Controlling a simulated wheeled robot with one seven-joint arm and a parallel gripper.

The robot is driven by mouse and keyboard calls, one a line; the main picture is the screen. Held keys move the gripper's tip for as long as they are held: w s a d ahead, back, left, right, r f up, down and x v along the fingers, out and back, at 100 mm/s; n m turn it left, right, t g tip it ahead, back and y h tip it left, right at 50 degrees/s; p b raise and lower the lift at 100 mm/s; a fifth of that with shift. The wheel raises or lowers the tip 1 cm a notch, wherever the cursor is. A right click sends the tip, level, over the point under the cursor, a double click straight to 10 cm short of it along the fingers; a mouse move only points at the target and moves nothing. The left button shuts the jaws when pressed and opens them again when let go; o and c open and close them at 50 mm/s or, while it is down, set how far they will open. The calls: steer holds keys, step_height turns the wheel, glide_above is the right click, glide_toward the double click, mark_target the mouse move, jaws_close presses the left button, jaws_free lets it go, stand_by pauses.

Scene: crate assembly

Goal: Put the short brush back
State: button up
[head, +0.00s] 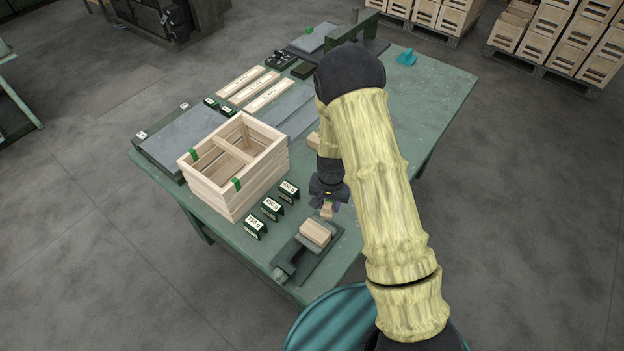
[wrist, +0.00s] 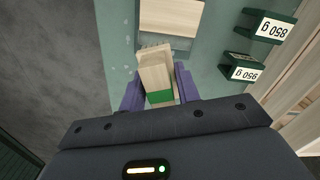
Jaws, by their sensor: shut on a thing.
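My gripper (head: 328,207) is shut on the short brush and holds it over the right side of the green table. In the wrist view, the short brush (wrist: 154,72) sits between the purple fingers of my gripper (wrist: 159,95). It is a pale wooden piece with a green band near my palm and pale bristles at its far end. In the head view only a small pale part of the brush (head: 327,211) shows below the fingers. How high it is above the table, I cannot tell.
A dark stand (head: 290,262) with a wooden block (head: 316,232) lies just in front of my gripper. Several weight signs (head: 272,208) and an open wooden crate (head: 234,197) stand to the left. Wooden slats (head: 248,86) lie further back. The table's far right (head: 435,95) is largely clear.

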steer(key=d+f+n+b, duration=0.1)
steer(key=d+f+n, duration=0.2)
steer(key=d, duration=0.4)
steer(key=shift+s+d+f+n+b, duration=0.2)
steer(key=shift+f+n+b, duration=0.1)
steer(key=shift+n, duration=0.2)
